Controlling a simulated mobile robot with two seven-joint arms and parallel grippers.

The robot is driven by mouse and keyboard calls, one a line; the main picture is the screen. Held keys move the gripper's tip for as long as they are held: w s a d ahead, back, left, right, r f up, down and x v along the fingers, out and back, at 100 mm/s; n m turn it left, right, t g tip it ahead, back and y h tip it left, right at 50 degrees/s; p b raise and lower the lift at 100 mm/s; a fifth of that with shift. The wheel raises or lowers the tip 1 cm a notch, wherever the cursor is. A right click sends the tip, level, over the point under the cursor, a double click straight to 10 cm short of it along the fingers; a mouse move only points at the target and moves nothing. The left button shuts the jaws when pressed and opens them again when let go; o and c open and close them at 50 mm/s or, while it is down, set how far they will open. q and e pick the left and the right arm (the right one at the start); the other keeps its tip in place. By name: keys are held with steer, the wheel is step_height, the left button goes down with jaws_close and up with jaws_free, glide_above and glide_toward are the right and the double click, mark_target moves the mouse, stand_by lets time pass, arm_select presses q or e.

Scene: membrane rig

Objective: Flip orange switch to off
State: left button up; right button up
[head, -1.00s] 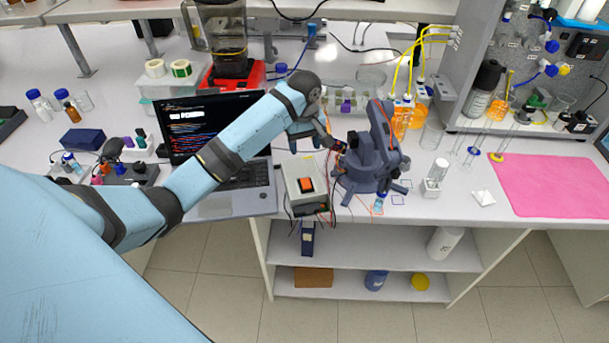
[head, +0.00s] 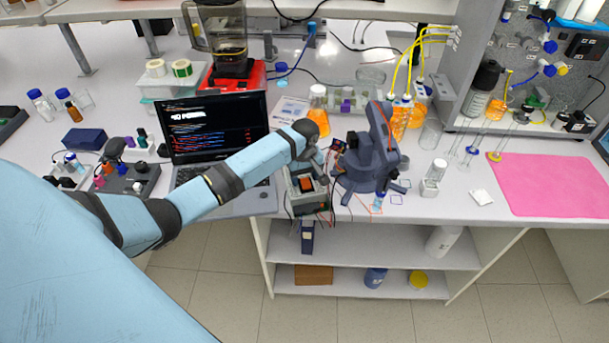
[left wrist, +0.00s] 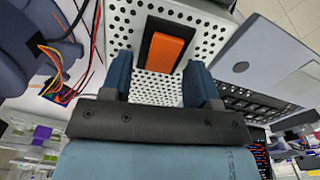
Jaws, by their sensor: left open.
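The orange switch (head: 307,184) is a rocker in a black frame on top of a pale perforated box (left wrist: 198,28) near the front edge of the bench. In the left wrist view the switch (left wrist: 168,50) is large and unobstructed, just beyond the fingertips. Which side of the rocker is pressed I cannot tell for sure. My left gripper (left wrist: 162,82) is open and empty, its two dark blue fingers apart and pointing at the box. In the head view the left gripper (head: 306,172) is over the box and partly covers it. My right gripper is not in view.
A dark blue instrument (head: 368,172) with loose wires stands close to the right of the box. An open laptop (head: 215,135) is to the left. A flask of orange liquid (head: 318,112) stands behind. A pink mat (head: 560,186) lies at the right.

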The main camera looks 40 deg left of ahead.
mark_target(306, 186)
arm_select(q)
steer(key=c, duration=0.9)
steer(key=shift+s+d+r+t+y, duration=0.1)
steer(key=shift+d+t+y, duration=0.05)
steer(key=shift+t+y, duration=0.5)
steer(key=o, duration=0.9)
step_height(306, 186, up, 14)
steer(key=s+d+b, duration=0.1)
steer(key=shift+s+d+b, duration=0.2)
steer(key=shift+d+b, duration=0.05)
steer(key=shift+b, duration=0.1)
